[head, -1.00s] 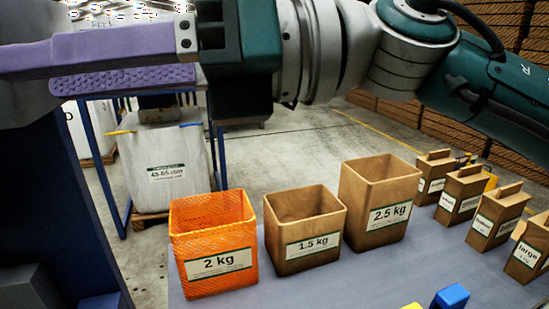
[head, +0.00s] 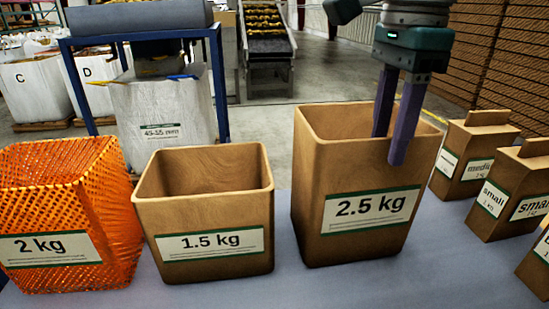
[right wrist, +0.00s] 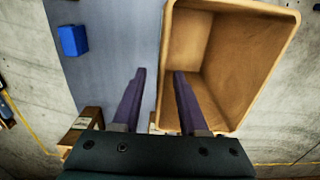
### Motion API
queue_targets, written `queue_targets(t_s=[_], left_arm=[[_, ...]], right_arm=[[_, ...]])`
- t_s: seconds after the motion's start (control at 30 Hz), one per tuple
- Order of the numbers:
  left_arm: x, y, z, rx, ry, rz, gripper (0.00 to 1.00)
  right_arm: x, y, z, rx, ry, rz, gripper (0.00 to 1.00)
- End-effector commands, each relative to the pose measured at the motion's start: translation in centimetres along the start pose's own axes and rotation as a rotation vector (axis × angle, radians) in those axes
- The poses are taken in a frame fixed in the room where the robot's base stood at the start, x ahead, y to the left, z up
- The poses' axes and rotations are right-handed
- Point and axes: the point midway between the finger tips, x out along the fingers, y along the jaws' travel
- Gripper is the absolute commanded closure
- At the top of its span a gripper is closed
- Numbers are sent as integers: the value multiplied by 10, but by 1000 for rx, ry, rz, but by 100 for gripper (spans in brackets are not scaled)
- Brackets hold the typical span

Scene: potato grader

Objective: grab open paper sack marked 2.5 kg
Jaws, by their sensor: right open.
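The open brown paper sack marked 2.5 kg (head: 345,240) stands upright on the grey table, at right of centre in the head view. It also shows in the right wrist view (right wrist: 245,50), with its mouth seen from above. My right gripper (head: 389,149) is open and points down at the sack's rim. In the right wrist view the gripper (right wrist: 160,72) has one purple finger over the sack's mouth and the other outside it. The sack's wall lies between the fingers. Whether either finger touches it I cannot tell. My left gripper is not in view.
A 1.5 kg brown sack (head: 205,255) and an orange 2 kg mesh sack (head: 115,240) stand to the left. Several closed small and medium bags (head: 478,155) stand at right. A blue block (right wrist: 73,40) lies on the table (right wrist: 110,40).

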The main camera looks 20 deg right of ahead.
Motion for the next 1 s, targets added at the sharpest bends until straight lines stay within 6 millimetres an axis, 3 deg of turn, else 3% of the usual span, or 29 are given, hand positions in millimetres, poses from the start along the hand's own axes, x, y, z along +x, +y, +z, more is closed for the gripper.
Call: queue_targets(t_s=[0.43,0.73,1.0], left_arm=[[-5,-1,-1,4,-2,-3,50],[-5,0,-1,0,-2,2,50],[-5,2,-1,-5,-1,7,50]], right_arm=[[57,-1,2,-1,-4,1,57],[65,-1,2,-1,-5,-3,57],[65,-1,2,-1,-5,-3,86]])
